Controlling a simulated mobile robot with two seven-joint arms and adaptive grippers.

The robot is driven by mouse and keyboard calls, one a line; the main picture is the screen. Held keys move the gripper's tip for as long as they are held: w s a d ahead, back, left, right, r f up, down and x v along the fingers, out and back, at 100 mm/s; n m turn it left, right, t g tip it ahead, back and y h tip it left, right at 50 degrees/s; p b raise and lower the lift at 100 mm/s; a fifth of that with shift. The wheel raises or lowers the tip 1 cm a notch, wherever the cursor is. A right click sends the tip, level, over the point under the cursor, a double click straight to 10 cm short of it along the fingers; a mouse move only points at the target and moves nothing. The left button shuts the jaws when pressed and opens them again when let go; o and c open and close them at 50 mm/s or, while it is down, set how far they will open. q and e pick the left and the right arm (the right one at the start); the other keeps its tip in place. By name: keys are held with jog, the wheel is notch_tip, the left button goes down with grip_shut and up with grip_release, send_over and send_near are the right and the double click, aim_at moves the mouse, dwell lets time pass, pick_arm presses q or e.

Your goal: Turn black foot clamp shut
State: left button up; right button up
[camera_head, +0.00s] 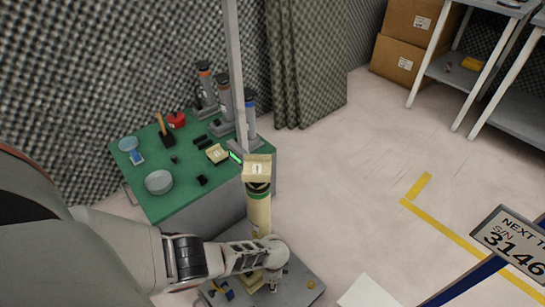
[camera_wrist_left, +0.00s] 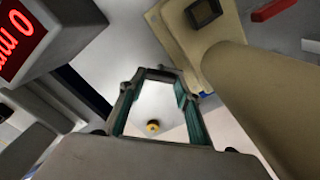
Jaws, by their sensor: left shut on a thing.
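My left arm reaches in from the left in the head view, and its gripper (camera_head: 268,283) is low at the foot of a beige column (camera_head: 259,213), over a grey base plate (camera_head: 300,290). In the left wrist view my left gripper (camera_wrist_left: 165,75) points past the beige column (camera_wrist_left: 255,95), which stands close on the right. Its teal-padded fingers are shut on a small dark piece at the tips, taken as the black foot clamp; its outline is hard to make out. The clamp is hidden behind my wrist in the head view. My right gripper is not in view.
A yellow knob (camera_head: 311,285) sits on the base plate. A blue and yellow part (camera_head: 225,290) is left of my gripper. A red-digit display (camera_wrist_left: 20,35) is close in the wrist view.

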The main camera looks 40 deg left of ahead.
pick_arm(q)
jog(key=n, duration=0.3)
jog(key=shift+n, duration=0.4)
jog(key=n, duration=0.5)
jog(key=shift+a, duration=0.1)
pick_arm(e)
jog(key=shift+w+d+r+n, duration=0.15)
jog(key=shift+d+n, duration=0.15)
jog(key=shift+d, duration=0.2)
pick_arm(q)
jog(key=shift+n, duration=0.3)
jog(key=o, duration=1.1)
jog(key=shift+w, duration=0.1)
jog(key=shift+a, duration=0.1)
